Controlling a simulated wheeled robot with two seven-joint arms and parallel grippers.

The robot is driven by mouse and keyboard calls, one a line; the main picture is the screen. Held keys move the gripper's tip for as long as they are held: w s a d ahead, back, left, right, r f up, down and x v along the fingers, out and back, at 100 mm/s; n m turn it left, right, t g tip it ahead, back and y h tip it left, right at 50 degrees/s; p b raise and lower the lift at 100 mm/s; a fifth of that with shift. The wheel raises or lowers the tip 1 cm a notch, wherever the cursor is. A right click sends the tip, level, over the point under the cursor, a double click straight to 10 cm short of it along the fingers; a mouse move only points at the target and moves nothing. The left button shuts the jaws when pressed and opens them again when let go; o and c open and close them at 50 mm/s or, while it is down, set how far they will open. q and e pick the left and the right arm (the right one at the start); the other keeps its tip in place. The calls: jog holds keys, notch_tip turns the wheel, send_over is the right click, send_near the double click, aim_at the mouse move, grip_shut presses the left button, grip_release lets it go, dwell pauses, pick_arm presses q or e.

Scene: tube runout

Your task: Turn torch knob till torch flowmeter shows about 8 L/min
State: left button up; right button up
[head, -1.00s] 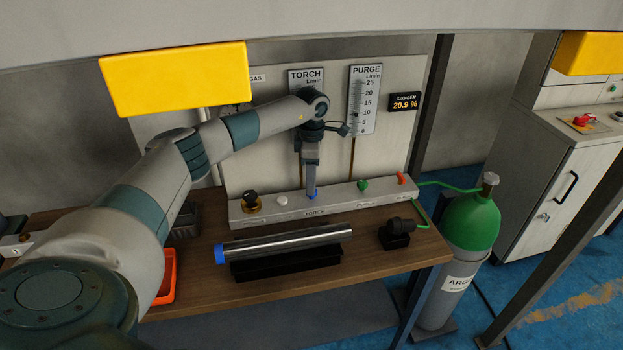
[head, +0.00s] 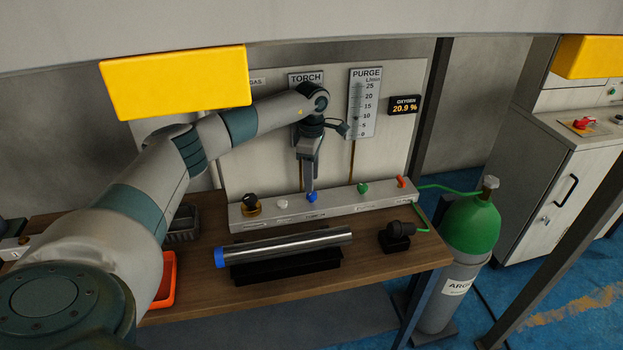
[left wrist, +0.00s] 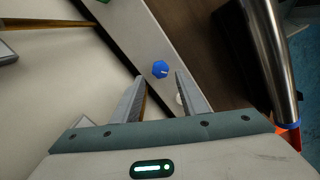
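The blue torch knob (head: 312,197) is on the white panel ledge above the TORCH label. It shows in the left wrist view (left wrist: 160,69) with a white pointer line, just beyond my fingertips. My left gripper (head: 309,188) is above and slightly left of the knob, pointing down. In the left wrist view its fingers (left wrist: 160,77) stand apart with nothing between them. The torch flowmeter (head: 305,77) shows only its top; my arm hides its scale and float, so I cannot read it. My right gripper is not in view.
The purge flowmeter (head: 364,100) and oxygen display (head: 404,104) reading 20.9 % are on the panel. The ledge also has a black knob (head: 250,200), white knob (head: 282,204), green knob (head: 362,188) and red part (head: 401,181). A steel tube (head: 290,245) lies in front.

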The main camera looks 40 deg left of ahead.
pick_arm(q)
jog(key=shift+r+p, duration=0.55)
jog(key=shift+r, duration=0.8)
jog(key=shift+s+d+f, duration=0.1)
